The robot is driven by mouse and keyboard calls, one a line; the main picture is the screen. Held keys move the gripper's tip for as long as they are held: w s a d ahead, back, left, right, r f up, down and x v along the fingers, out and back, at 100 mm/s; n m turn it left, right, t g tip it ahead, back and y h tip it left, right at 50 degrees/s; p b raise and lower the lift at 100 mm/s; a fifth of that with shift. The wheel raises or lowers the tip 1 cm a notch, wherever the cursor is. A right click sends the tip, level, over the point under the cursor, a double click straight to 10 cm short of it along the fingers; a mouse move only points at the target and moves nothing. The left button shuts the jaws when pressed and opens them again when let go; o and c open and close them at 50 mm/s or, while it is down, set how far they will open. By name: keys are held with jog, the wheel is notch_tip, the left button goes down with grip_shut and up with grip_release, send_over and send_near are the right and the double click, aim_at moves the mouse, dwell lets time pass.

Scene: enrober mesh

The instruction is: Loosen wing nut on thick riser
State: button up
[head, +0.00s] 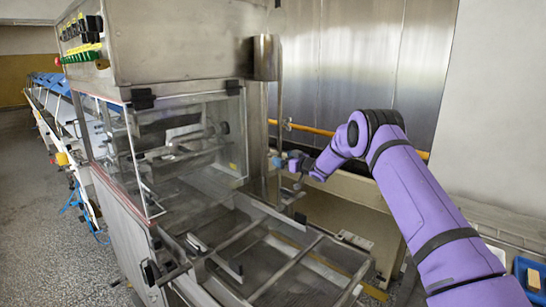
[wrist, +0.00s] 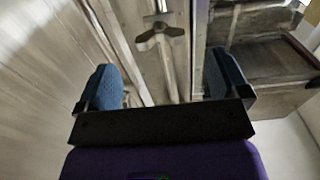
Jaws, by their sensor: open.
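A metal wing nut (wrist: 160,36) with spread lobes shows at the top middle of the wrist view. It sits on an upright metal post (wrist: 177,75), which seems to be the thick riser. My gripper (wrist: 163,80) is open and empty, with its blue pads wide apart on either side of the post in the picture. The nut lies ahead of the pads, and I see no contact. In the head view my gripper (head: 289,162) is beside the machine's upright at the right. The wing nut is too small or hidden to make out there.
The enrober (head: 180,55) has a clear guard (head: 190,140) and a mesh bed with rails (head: 260,255) in front of my arm. A yellow pipe (head: 310,129) runs along the steel wall behind. A blue crate (head: 530,275) stands at the lower right.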

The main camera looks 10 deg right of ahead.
aim_at(275, 155)
jog(key=shift+x, duration=3.2)
jog(key=shift+c, duration=0.4)
jog(key=c, duration=0.9)
jog(key=shift+o, duration=0.2)
